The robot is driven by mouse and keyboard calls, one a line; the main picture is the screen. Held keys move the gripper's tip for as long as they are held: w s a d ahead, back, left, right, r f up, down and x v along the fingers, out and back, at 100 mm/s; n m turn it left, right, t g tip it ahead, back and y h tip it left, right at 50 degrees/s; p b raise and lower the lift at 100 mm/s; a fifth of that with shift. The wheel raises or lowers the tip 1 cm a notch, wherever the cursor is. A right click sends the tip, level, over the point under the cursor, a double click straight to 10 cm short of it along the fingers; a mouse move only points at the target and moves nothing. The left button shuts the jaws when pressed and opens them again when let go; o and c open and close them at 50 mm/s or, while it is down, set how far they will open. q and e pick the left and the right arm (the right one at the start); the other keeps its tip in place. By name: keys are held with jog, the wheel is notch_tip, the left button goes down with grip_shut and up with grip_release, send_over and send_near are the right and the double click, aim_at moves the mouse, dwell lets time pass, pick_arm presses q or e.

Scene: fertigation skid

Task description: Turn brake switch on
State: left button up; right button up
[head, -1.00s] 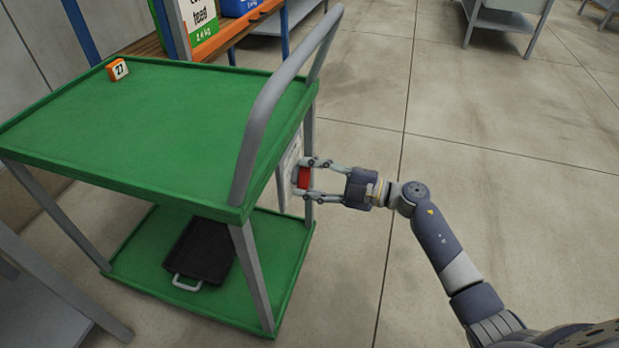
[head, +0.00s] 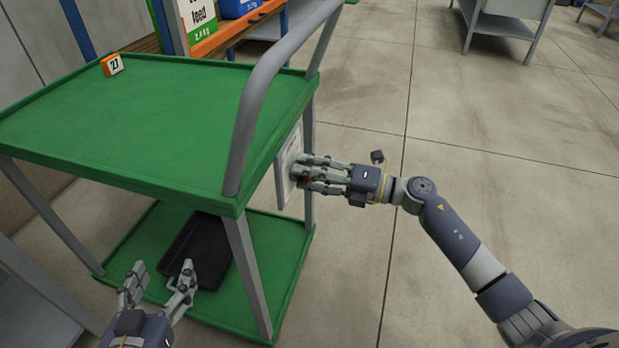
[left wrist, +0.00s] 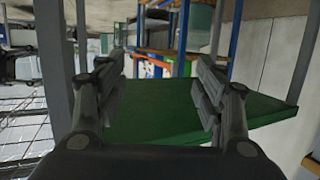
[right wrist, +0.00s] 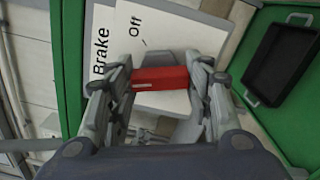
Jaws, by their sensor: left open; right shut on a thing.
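The brake switch is a white panel (head: 286,166) on the side of the green cart, below its handrail. The right wrist view shows the panel (right wrist: 185,32) with the words "Brake" and "Off", and a red switch handle (right wrist: 160,77) on it. My right gripper (head: 303,172) is shut on the red handle, with its fingers (right wrist: 160,85) at both ends of it. The fingers hide most of the handle in the head view. My left gripper (head: 161,272) is open and empty, in front of the cart's lower shelf.
The green cart's top (head: 150,125) carries an orange block marked 27 (head: 112,65). A black tray (head: 205,245) lies on the lower shelf. The grey handrail (head: 262,95) rises beside my right gripper.

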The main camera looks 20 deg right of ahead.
jog(key=n+b, duration=0.2)
jog(key=shift+f+n, duration=0.25)
jog(key=shift+n, duration=0.15)
jog(key=shift+n+b, duration=0.8)
jog(key=shift+n, duration=0.3)
pick_arm(q)
jog(key=s+r+t+h, duration=0.1)
jog(key=s+r+t, duration=0.1)
jog(key=r+t, duration=0.3)
jog(key=s+d+r+t+h, duration=0.1)
jog(key=r+t, duration=0.4)
jog(key=r, duration=0.8)
jog(key=shift+s+d+t+h, duration=0.2)
jog(key=shift+s+t+h, duration=0.25)
jog(key=shift+h, duration=0.35)
pick_arm(e)
jog(key=shift+r, duration=0.1)
jog(key=o, duration=1)
jog(key=shift+o, duration=0.2)
jog(key=shift+r, duration=0.1)
jog(key=v, duration=1.2)
